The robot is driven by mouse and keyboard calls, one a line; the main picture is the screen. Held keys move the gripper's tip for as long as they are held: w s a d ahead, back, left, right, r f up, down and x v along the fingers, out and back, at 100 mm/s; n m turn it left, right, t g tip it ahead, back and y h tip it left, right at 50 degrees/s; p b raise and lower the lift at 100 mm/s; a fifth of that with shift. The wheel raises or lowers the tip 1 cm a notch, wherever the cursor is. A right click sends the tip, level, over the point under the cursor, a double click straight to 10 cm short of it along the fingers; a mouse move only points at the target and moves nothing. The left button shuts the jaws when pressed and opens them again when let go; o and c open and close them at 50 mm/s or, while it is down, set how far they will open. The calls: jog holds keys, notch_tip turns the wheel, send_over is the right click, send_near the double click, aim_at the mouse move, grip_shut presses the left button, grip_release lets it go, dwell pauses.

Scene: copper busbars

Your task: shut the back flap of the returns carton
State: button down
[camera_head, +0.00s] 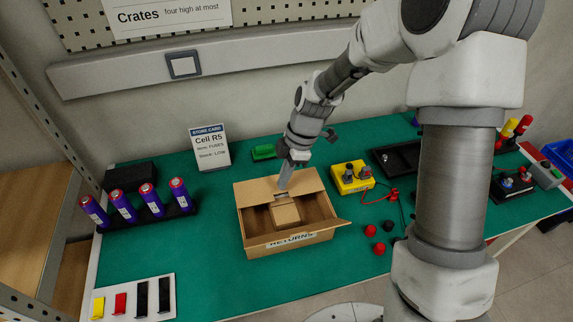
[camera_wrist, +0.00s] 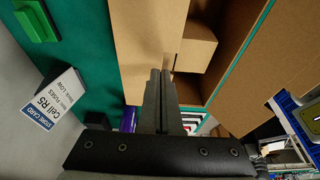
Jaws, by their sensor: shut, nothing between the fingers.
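The returns carton (camera_head: 262,243) stands open on the green table, its RETURNS label facing front. Its back flap (camera_head: 252,188) shows as a brown panel along the rear edge, and in the wrist view it is the broad panel (camera_wrist: 142,38) on the left. A smaller brown box (camera_head: 286,214) sits inside; it also shows in the wrist view (camera_wrist: 198,46). My gripper (camera_head: 283,184) is shut and empty, fingers pointing down at the back flap. In the wrist view the fingertips (camera_wrist: 160,76) overlap the flap's inner edge; contact cannot be told.
A store card (camera_head: 210,147) and a green object (camera_head: 264,152) stand behind the carton. A yellow box (camera_head: 352,177) with red leads and several red caps lie to the right. Purple cylinders (camera_head: 152,200) stand at left.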

jog(key=shift+f, duration=0.8)
jog(key=shift+s+f+b, duration=0.1)
jog(key=shift+f+b, duration=0.25)
jog(key=shift+b, duration=0.05)
jog(key=shift+d+f, duration=0.1)
jog(key=shift+f, duration=0.15)
jog(key=shift+s, duration=0.2)
jog(key=shift+f, duration=0.1)
